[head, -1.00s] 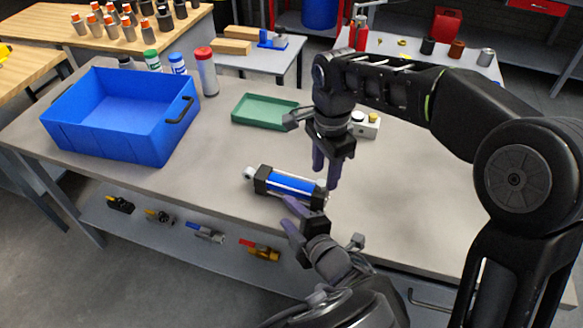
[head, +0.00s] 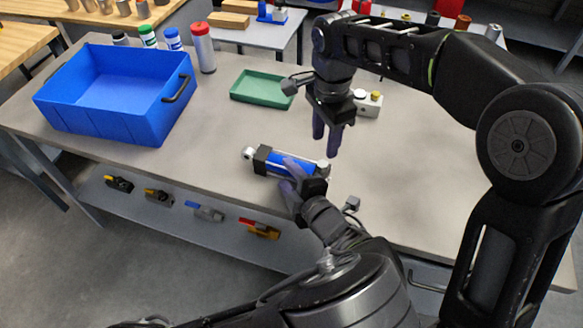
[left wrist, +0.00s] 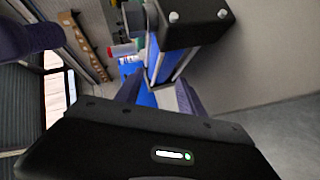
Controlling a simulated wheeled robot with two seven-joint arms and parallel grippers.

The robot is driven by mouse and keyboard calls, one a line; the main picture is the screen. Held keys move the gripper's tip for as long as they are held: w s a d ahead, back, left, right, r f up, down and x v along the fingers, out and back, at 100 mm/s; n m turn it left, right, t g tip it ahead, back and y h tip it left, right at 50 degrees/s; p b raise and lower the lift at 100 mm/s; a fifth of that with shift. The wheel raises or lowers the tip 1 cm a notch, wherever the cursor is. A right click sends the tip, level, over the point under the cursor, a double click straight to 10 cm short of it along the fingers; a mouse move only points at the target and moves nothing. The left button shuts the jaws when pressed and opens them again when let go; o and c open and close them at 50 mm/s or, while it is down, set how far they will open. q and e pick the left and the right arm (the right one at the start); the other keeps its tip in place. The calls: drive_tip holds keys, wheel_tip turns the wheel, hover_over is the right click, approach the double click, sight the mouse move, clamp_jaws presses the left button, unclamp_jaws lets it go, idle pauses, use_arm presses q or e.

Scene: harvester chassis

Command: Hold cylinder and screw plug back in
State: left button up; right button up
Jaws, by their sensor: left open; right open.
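The blue cylinder (head: 270,160) with black end blocks and silver rods lies on its side on the grey workbench. In the left wrist view its black end block and blue body (left wrist: 160,65) show close up. My left gripper (head: 294,178) is open at the cylinder's near right side. Its purple fingers overlap the body in the head view, and I cannot tell whether they touch it. My right gripper (head: 327,125) is open and empty, pointing down above the bench behind the cylinder's right end. I cannot make out the plug.
A large blue bin (head: 110,105) stands at the left of the bench, with bottles behind it. A green tray (head: 262,90) and a small white box with buttons (head: 367,103) are behind the cylinder. The bench right of the cylinder is clear.

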sight(281, 169)
use_arm(q)
drive_tip(key=x, duration=0.5)
drive_tip(key=shift+c, duration=0.4)
clamp_jaws()
idle(0.4)
